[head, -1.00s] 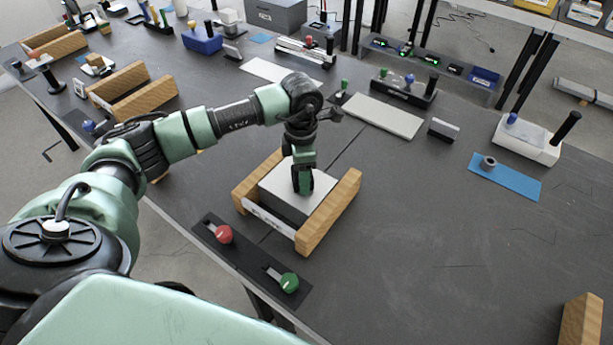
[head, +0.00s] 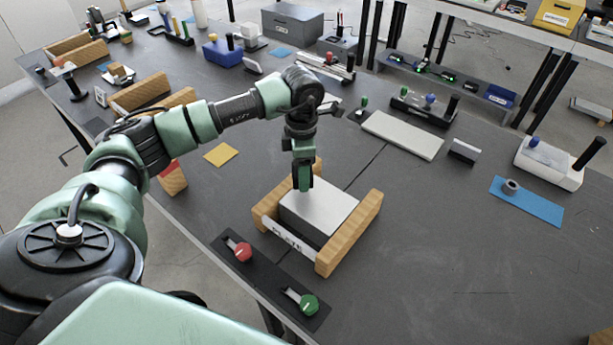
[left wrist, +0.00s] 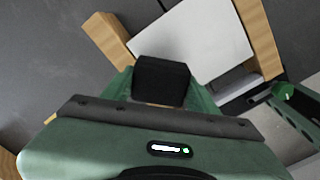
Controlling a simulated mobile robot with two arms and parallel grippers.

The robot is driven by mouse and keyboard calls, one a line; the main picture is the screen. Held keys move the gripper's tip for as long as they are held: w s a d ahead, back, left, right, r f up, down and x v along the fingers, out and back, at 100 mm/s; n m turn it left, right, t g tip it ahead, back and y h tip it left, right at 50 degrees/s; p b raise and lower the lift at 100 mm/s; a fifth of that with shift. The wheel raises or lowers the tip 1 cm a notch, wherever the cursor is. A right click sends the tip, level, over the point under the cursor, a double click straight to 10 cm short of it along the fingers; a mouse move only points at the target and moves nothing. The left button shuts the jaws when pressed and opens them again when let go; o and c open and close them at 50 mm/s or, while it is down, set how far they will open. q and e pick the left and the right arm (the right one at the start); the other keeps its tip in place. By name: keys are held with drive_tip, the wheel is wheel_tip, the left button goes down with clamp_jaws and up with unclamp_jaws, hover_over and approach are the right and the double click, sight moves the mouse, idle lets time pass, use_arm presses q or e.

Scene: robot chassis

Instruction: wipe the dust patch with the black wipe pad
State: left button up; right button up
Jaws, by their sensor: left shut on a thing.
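My left gripper (head: 303,180) points down at the far left edge of a pale grey plate block (head: 325,208), which sits between two wooden rails. In the left wrist view, my left gripper (left wrist: 160,82) is shut on the black wipe pad (left wrist: 162,78), held between the green fingers. The pale plate top also shows in that view (left wrist: 200,38), beside the pad. Whether the pad touches the plate I cannot tell. I cannot make out a distinct dust patch on the plate. My right gripper is not in view.
The near wooden rail (head: 350,235) and far rail (head: 268,208) flank the plate. A black strip with red and green knobs (head: 272,272) lies in front. A yellow square (head: 221,155) lies to the left, and a blue mat (head: 527,202) to the right.

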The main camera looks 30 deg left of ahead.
use_arm(q)
drive_tip(key=shift+d+r+p, duration=0.2)
drive_tip(key=shift+r+p, duration=0.85)
drive_tip(key=shift+r, duration=1.15)
